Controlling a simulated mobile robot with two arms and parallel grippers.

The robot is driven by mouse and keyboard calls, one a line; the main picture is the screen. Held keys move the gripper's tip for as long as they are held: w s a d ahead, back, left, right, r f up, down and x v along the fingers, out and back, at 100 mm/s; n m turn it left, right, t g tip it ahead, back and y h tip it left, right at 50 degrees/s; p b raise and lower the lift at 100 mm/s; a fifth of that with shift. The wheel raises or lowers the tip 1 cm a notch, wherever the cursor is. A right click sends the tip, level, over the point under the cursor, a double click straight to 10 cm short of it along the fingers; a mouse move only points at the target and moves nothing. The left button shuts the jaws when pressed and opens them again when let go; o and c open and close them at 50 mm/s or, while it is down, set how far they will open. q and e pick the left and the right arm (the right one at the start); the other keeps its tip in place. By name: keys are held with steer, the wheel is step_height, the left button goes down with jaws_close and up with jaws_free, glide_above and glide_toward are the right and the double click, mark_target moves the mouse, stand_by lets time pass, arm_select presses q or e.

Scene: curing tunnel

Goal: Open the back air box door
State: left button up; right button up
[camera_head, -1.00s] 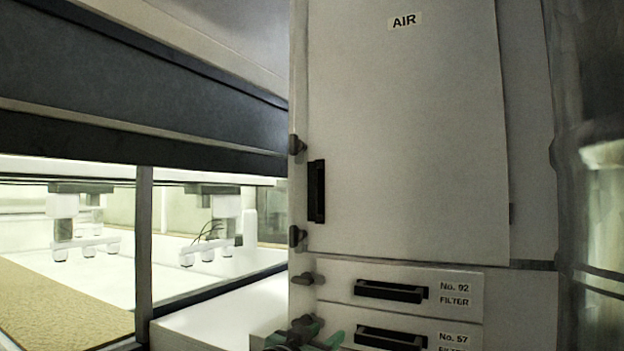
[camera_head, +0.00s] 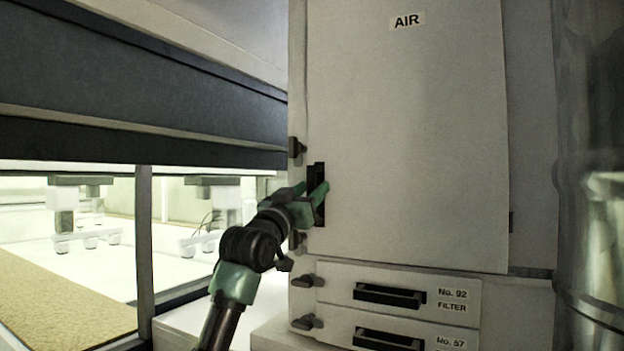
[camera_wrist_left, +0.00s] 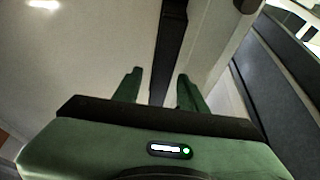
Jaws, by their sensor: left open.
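The air box door (camera_head: 410,120) is a tall pale panel with an AIR label, and it looks shut. Its black upright handle (camera_head: 317,174) is near the door's left edge. My left gripper (camera_head: 314,190) is open at the handle, its green fingers covering the handle's middle. In the left wrist view the two fingers (camera_wrist_left: 158,88) are spread apart, and the dark handle bar (camera_wrist_left: 170,45) runs between and beyond them. I cannot tell whether the fingers touch it. My right gripper is not in view.
Dark latches (camera_head: 297,147) sit along the cabinet's left edge. Two filter drawers with black handles, the upper one (camera_head: 389,295) marked No. 92, lie below the door. A lit tunnel (camera_head: 95,255) is at left, a shiny metal column (camera_head: 600,200) at right.

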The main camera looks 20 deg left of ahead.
arm_select(q)
steer(key=shift+w+r, duration=0.15)
steer(key=shift+w, duration=0.2)
jaws_close()
stand_by(1.2)
